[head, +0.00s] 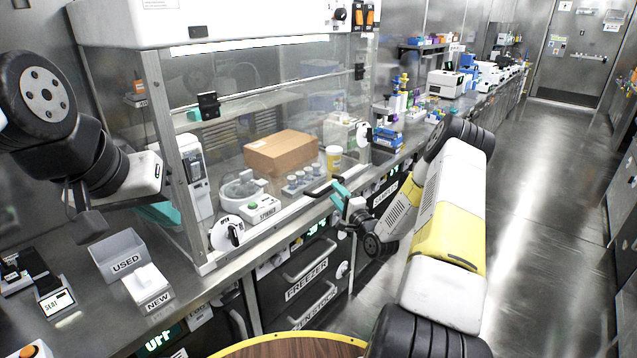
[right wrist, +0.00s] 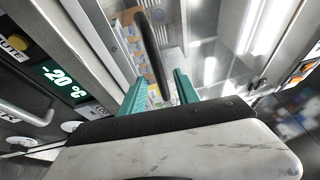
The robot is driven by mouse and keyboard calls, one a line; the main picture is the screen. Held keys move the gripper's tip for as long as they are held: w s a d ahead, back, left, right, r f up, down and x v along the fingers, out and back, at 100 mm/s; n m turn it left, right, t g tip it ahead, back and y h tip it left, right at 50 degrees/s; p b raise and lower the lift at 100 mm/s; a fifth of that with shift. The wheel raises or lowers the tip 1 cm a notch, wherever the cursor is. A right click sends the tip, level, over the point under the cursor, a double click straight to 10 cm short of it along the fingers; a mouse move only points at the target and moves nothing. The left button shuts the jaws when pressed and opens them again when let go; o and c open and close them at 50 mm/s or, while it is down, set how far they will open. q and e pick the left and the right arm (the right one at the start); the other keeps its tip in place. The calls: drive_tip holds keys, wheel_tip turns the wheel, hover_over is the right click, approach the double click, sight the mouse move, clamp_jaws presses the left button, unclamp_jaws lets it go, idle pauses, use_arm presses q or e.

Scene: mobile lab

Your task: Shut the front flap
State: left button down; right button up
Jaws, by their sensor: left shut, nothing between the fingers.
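The front flap (head: 235,160) is the clear pane across the front of the bench cabinet; I cannot tell how far it stands open. Its black bar handle (head: 322,188) is low on the front. My right gripper (head: 341,192) is at this handle with teal fingers apart. In the right wrist view the black handle (right wrist: 152,50) passes between the open fingers (right wrist: 158,92); contact cannot be made out. My left gripper (head: 157,212) is shut and empty beside the cabinet's left post, its teal fingers partly hidden.
USED (head: 124,265) and NEW (head: 157,305) bins stand on the left counter. Freezer drawers (head: 305,285) lie below. The aisle floor (head: 535,200) at right is clear.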

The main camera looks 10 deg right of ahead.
sight(331, 188)
drive_tip(key=shift+x, duration=2.05)
clamp_jaws()
